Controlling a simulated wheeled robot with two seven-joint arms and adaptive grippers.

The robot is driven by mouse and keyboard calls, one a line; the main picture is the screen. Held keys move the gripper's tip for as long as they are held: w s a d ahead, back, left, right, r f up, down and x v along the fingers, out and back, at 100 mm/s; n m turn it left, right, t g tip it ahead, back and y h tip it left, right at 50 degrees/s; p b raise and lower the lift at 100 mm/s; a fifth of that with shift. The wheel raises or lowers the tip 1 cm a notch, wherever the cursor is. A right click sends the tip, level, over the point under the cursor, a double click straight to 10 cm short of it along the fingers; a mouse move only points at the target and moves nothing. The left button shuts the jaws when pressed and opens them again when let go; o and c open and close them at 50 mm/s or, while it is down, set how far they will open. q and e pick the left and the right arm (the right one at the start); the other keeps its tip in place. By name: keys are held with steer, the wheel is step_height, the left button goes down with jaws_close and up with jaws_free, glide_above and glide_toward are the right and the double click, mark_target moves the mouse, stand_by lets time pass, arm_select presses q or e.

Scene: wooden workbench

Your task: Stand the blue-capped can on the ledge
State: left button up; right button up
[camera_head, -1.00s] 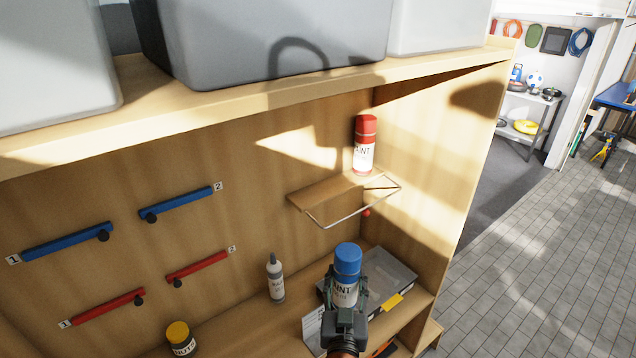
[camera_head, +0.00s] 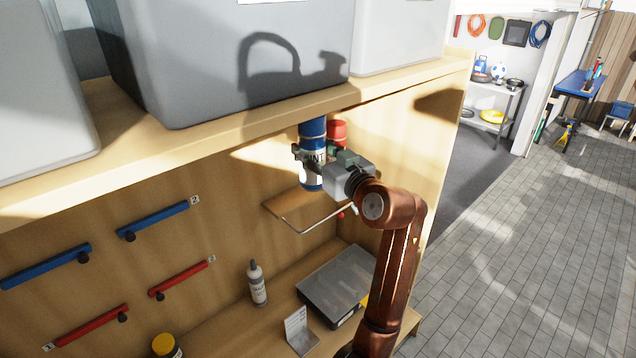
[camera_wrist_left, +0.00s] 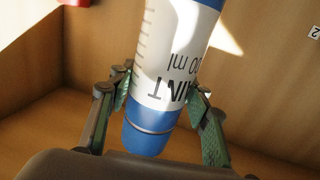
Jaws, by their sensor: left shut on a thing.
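The blue-capped can (camera_head: 312,130) is held upright in my left gripper (camera_head: 312,157) in the head view. It shows large in the left wrist view (camera_wrist_left: 170,60), between the two fingers (camera_wrist_left: 160,88), with its white label and blue ends. The wooden ledge (camera_head: 283,206) with its wire frame is on the back wall. The can's lower end appears over the ledge in the head view; I cannot tell whether they touch. The gripper and arm hide part of the ledge. My right gripper is not in view.
A red-capped can (camera_head: 337,130) is partly hidden just right of the held can. The upper shelf (camera_head: 215,140) with grey bins (camera_head: 240,60) runs close above. A grey case (camera_head: 338,283), white bottle (camera_head: 258,287) and yellow-lidded jar (camera_head: 166,346) stand below.

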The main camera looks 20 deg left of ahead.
arm_select(q)
steer(key=w+a+f+p, duration=0.1)
steer(key=w+a+f, duration=0.1)
steer(key=a, duration=0.1)
steer(key=w+a+f+p, duration=0.1)
steer(key=w+a+f, duration=0.1)
steer(key=a+f, duration=0.1)
steer(key=w+a+f+p, duration=0.1)
steer(key=w+a+f, duration=0.2)
steer(key=a, duration=0.1)
steer(key=shift+a, duration=0.4)
steer(key=shift+w+a+f+p, duration=0.3)
steer(key=shift+f+p, duration=0.05)
steer(key=shift+f, duration=0.2)
steer(key=f, duration=0.1)
steer(key=f+p, duration=0.1)
steer(key=f, duration=0.1)
steer(key=shift+w+a+f, duration=0.15)
steer(key=shift+a+f, duration=0.05)
steer(key=shift+f, duration=0.05)
steer(key=shift+f, duration=0.2)
steer(key=o, duration=1.5)
